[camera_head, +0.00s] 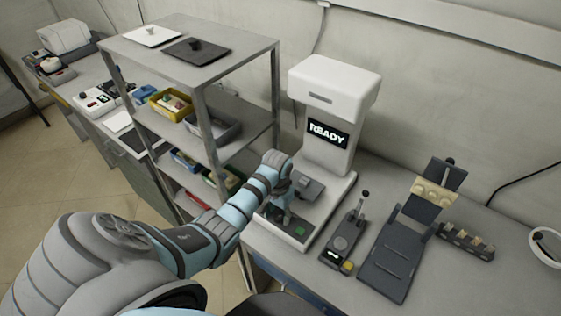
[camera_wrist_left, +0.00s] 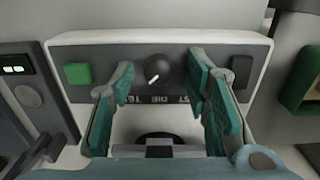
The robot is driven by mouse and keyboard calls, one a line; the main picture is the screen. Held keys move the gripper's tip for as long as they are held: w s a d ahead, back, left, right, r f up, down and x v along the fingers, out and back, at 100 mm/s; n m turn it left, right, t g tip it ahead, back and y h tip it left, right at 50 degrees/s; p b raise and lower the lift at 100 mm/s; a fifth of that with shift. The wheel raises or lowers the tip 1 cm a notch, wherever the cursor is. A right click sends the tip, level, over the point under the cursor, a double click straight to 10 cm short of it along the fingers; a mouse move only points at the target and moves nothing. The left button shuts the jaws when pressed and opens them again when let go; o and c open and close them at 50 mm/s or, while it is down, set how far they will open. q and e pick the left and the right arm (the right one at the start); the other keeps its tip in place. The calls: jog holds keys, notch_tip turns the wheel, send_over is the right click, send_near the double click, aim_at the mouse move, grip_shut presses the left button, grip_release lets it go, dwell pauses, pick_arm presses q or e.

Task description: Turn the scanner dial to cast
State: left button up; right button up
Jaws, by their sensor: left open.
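The white scanner (camera_head: 328,88) stands on the bench with a lit screen (camera_head: 328,134) reading READY. Its black round dial (camera_wrist_left: 158,74) shows in the left wrist view on the front panel, with a white pointer mark aimed to the lower left in that picture. Labels (camera_wrist_left: 158,99) sit below the dial there, partly hidden by my fingers and hard to read. My left gripper (camera_wrist_left: 161,70) is open, its teal-padded fingers on either side of the dial with gaps to it. In the head view my left gripper (camera_head: 283,207) is over the scanner's front and hides the dial.
A green button (camera_wrist_left: 78,73) and a black button (camera_wrist_left: 241,70) flank the dial. A grey shelf rack (camera_head: 190,50) with bins stands left of the scanner. A dark lever device (camera_head: 343,240) and a dark stand (camera_head: 390,262) are to its right.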

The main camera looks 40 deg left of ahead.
pick_arm(q)
jog(key=shift+c, duration=1.4)
jog(key=shift+s+r, duration=0.1)
grip_shut()
pick_arm(e)
jog(key=shift+d, duration=0.2)
